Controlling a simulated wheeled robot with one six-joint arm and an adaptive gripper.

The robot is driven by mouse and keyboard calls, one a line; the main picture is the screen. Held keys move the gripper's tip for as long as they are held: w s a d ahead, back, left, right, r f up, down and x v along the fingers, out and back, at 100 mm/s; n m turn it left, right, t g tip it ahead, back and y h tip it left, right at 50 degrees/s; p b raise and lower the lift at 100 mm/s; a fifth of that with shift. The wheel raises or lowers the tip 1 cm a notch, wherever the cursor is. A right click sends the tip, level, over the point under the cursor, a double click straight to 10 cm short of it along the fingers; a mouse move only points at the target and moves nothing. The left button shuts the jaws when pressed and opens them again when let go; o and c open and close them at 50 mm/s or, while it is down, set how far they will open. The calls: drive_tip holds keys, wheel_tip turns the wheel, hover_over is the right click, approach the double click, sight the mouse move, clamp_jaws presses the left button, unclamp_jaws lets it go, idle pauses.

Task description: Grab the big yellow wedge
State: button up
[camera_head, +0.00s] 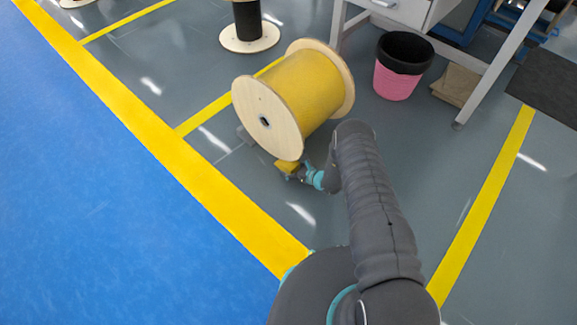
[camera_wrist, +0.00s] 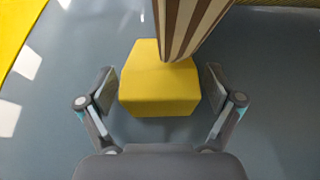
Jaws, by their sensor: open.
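The big yellow wedge (camera_wrist: 160,88) lies on the grey floor in the wrist view, against the rim of a wooden cable spool. Part of its far end is hidden behind the spool rim. In the head view the wedge (camera_head: 286,166) shows small under the spool's lower edge, partly covered by the spool and my arm. My gripper (camera_wrist: 160,84) is open, with one finger on each side of the wedge. A gap shows between each finger and the wedge, so neither appears to touch it.
The large spool (camera_head: 306,85) of yellow cable lies on its side just beyond the wedge. A pink bin (camera_head: 396,80) and a table (camera_head: 412,12) stand behind to the right. Floor left of the spool is open.

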drive_tip(key=c, duration=1.4)
